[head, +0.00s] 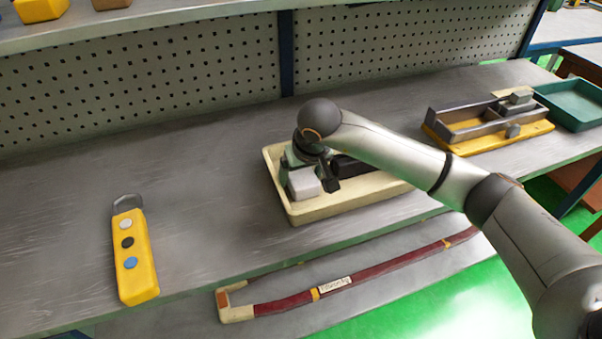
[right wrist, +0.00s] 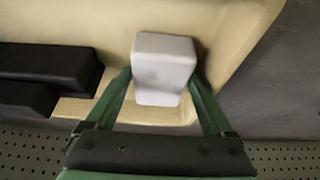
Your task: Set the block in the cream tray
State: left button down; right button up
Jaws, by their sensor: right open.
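The pale grey-white block (head: 303,184) is inside the cream tray (head: 310,215), near its left end in the head view. It also shows in the right wrist view (right wrist: 162,68), over the tray's floor close to a rim. My right gripper (head: 306,172) is over this end of the tray, pointing down. In the right wrist view its green fingers (right wrist: 161,80) are open, one on each side of the block. Whether the fingertips touch the block cannot be told. My left gripper is not in view.
Black blocks (right wrist: 45,75) lie in the tray beside the block. A yellow-based metal fixture (head: 470,140) and green tray (head: 572,103) are at right.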

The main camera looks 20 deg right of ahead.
jog(key=v, duration=1.2)
